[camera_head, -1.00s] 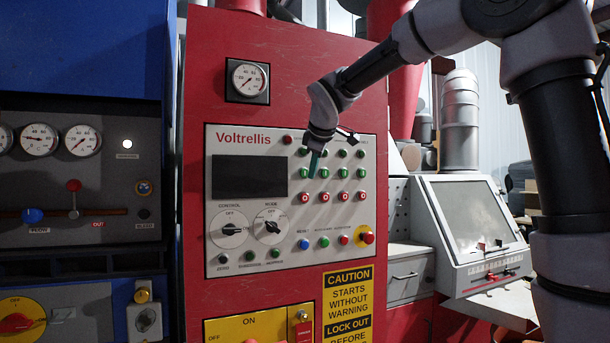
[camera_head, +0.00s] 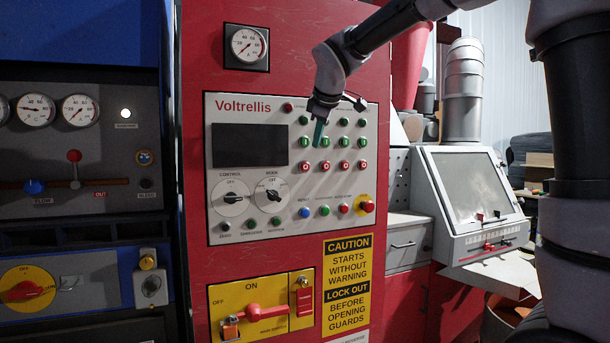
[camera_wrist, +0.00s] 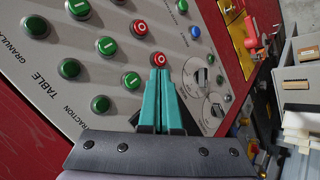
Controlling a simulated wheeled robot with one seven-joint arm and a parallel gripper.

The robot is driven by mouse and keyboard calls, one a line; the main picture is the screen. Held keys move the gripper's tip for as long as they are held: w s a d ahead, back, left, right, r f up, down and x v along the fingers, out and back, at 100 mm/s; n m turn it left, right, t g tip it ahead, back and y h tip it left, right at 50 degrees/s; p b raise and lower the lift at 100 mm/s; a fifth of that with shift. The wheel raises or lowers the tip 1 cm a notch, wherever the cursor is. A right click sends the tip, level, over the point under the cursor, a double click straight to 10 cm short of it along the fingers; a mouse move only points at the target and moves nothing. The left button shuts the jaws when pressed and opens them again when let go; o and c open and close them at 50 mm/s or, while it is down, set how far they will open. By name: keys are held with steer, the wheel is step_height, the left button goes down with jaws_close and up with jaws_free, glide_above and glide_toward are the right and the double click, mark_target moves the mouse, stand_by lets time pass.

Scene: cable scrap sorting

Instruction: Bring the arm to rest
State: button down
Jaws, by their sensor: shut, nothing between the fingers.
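My gripper (camera_head: 317,145) is in front of the red cabinet's grey Voltrellis panel, over its rows of green and red buttons. In the wrist view its teal fingers (camera_wrist: 160,72) are together with nothing between them. Their tips lie just below a red button (camera_wrist: 157,58) in that picture; I cannot tell whether they touch the panel. My arm reaches in from the upper right, bent at the wrist above the gripper. Part of the button rows is hidden behind the gripper.
The panel has a dark screen (camera_head: 250,145), two rotary knobs and a red emergency button (camera_head: 366,204). A yellow main switch plate (camera_head: 262,306) is below. A grey console (camera_head: 472,200) stands to the right, a blue machine (camera_head: 80,45) to the left.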

steer(key=s+d+f+m+g, duration=0.1)
steer(key=s+d+f+m, duration=0.1)
steer(key=s+d+m, duration=0.85)
steer(key=s+d+f+m, duration=0.4)
steer(key=s+d, duration=0.1)
steer(key=s, duration=0.3)
steer(key=s+d+f+m, duration=0.4)
steer(key=s+d+f, duration=0.1)
steer(key=s, duration=0.4)
steer(key=shift+d+g, duration=0.25)
steer(key=shift+g, duration=0.05)
steer(key=shift+f, duration=0.1)
